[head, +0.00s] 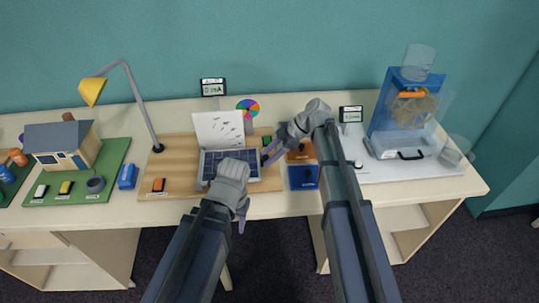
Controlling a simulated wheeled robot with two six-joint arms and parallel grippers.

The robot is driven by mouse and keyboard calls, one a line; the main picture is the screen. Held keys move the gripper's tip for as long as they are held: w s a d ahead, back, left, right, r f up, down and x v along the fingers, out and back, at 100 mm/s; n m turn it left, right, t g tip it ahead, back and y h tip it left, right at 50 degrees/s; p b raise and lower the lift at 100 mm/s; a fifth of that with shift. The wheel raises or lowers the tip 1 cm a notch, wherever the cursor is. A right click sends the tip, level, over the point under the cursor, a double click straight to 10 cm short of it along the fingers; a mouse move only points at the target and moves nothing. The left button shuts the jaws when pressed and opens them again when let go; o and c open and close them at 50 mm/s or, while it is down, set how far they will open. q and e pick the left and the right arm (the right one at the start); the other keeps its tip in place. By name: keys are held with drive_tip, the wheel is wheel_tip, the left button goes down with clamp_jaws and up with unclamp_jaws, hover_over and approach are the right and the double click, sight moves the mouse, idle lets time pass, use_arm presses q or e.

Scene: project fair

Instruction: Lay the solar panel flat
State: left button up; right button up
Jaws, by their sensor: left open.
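The solar panel (218,160) is a dark blue gridded plate with a pale frame, on a wooden board (180,180) at the middle of the table. A white card with small dark marks (218,128) stands up behind it. I cannot tell whether the panel is slightly tilted. My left gripper (241,212) is open at the panel's front right, and its wrist hides part of the panel. My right gripper (268,156) is just right of the panel, its fingers pointing left; whether it is open or shut is unclear.
A meter (213,87) and a coloured wheel (248,108) stand behind. A blue box (303,177) and orange block (298,155) are close right. A model house (62,145) and a blue-backed exhibit (385,107) flank the board.

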drive_tip(key=shift+d+r, duration=0.1)
drive_tip(key=shift+r, duration=0.05)
drive_tip(key=p+v, duration=0.6)
drive_tip(key=v, duration=0.1)
drive_tip(key=shift+d+r, duration=0.2)
idle(0.4)
